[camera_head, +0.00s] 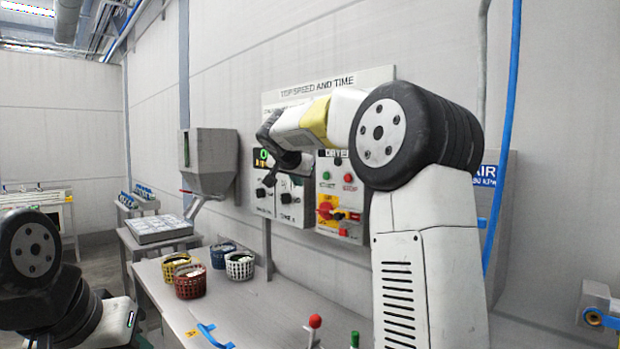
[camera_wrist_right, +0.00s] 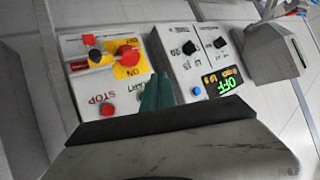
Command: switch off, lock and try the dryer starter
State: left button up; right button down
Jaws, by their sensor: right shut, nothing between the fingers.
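The dryer starter (camera_head: 328,230) is a grey box on the wall panel, with a green START button (camera_head: 326,175) and a red STOP button (camera_head: 348,177). Below them is a red rotary handle (camera_head: 325,212) on a yellow plate, also seen in the right wrist view (camera_wrist_right: 127,55), where ON is readable. Small red and black parts sit beside it; I cannot tell whether one is a padlock. My right gripper (camera_head: 270,180) is shut and empty, in front of the box left of the starter. Its teal fingertips (camera_wrist_right: 157,92) show in the wrist view. My left gripper is out of view.
The neighbouring control box (camera_wrist_right: 187,62) has black knobs, a blue button and a lit OFF display. Red, yellow and blue baskets (camera_head: 190,284) stand on the counter below. A red-topped lever (camera_head: 315,322) rises near the front. A grey hopper (camera_head: 211,160) hangs on the left.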

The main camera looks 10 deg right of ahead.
aim_at(326, 176)
jog(key=shift+w+a+r, duration=0.15)
jog(key=shift+w+r, duration=0.15)
jog(key=shift+w, duration=0.5)
jog(key=shift+w+d, duration=0.75)
jog(key=shift+d, duration=0.55)
jog(key=shift+w+d, duration=0.7)
jog(key=shift+d, duration=0.55)
jog(key=shift+w+d, duration=0.75)
jog(key=shift+d, duration=0.55)
jog(key=shift+d, duration=0.1)
jog(key=shift+w+d, duration=0.2)
jog(key=shift+d, duration=0.05)
jog(key=shift+w+d, duration=0.25)
jog(key=shift+d, duration=0.15)
jog(key=shift+s+a, duration=0.45)
jog(key=shift+a, duration=0.3)
